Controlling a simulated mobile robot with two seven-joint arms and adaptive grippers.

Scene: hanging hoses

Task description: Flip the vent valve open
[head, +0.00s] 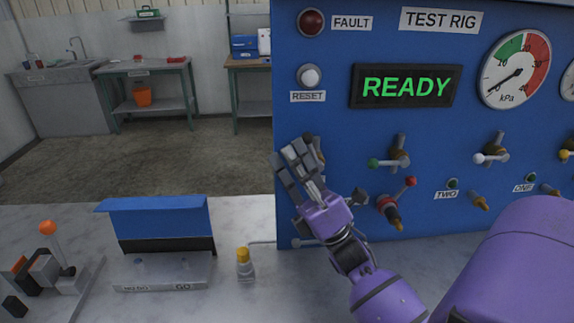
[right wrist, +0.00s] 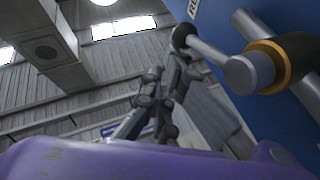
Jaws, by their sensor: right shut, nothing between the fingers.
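The blue test rig panel (head: 330,130) carries several small lever valves. No label reading vent is legible, so I cannot tell for sure which one is the vent valve. My right gripper (head: 292,152) is shut and empty, pointing up in front of the panel's left edge. It partly hides a valve (head: 314,146) there. In the right wrist view, a valve with a brass collar (right wrist: 288,62) has a silver lever ending in a dark knob (right wrist: 182,36). The gripper's fingers (right wrist: 165,85) are close to that knob; contact is unclear. My left gripper is out of view.
Nearby valves have green (head: 374,162), white (head: 480,158) and red (head: 410,181) knobs. The display (head: 405,87) reads READY. On the bench stand a blue-topped fixture (head: 155,220), a yellow-capped bottle (head: 244,265) and an orange-knobbed device (head: 48,228).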

